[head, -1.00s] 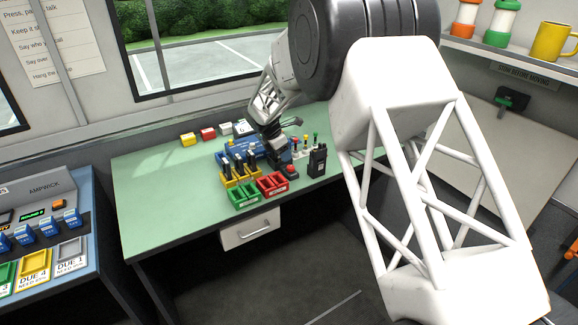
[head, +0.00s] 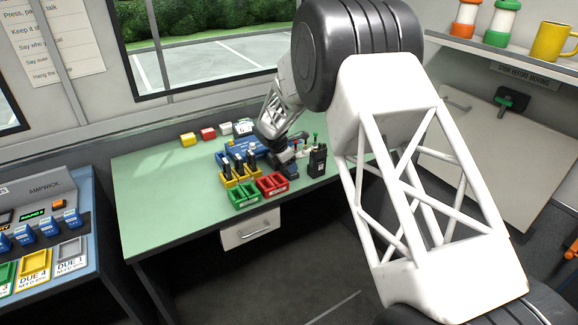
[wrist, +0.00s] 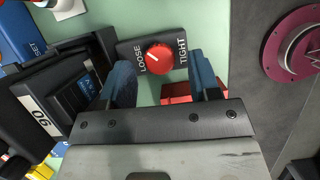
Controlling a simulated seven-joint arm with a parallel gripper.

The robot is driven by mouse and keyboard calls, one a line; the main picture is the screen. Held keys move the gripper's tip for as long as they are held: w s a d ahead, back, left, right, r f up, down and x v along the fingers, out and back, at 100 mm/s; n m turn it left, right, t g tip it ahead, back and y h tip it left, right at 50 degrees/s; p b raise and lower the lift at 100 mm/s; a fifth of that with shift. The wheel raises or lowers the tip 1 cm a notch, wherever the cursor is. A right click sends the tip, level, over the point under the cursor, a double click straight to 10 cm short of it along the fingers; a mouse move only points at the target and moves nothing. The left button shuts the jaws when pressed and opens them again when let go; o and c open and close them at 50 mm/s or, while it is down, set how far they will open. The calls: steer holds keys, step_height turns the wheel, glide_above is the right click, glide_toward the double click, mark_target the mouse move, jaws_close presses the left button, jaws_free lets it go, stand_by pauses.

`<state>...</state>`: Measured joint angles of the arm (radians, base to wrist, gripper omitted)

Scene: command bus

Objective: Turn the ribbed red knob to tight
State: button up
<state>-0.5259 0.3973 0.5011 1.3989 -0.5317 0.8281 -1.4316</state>
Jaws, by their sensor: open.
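In the wrist view the red knob (wrist: 160,57) sits on a dark plate (wrist: 178,50) marked LOOSE on its left and TIGHT on its right. A short white mark on the knob's face points up and left, toward the LOOSE side. My gripper (wrist: 163,76) is open and empty. Its two blue fingers stand apart, one to each side of the knob and slightly below it in the picture; contact does not show. In the head view my gripper (head: 287,166) is low over the right part of the green desk, and the knob is hidden behind it.
A black handheld unit labelled 06 (wrist: 40,105) is close to the left finger. A black radio (head: 317,160) stands just right of my gripper. Red trays (head: 271,186), green trays (head: 244,194) and a yellow rack (head: 240,178) lie to the left. The desk's left part (head: 150,190) is clear.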

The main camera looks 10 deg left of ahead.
steer(key=shift+w+d+f, duration=0.1)
steer(key=shift+w+f, duration=0.05)
steer(key=shift+f, duration=0.3)
steer(key=shift+c, duration=0.4)
steer(key=c, duration=0.8)
steer(key=shift+m+g+h, duration=0.3)
steer(key=shift+m+g, duration=0.3)
steer(key=shift+m, duration=1)
steer(key=shift+c, duration=0.2)
steer(key=o, duration=0.9)
steer(key=shift+r, duration=0.1)
steer(key=shift+v, duration=3.8)
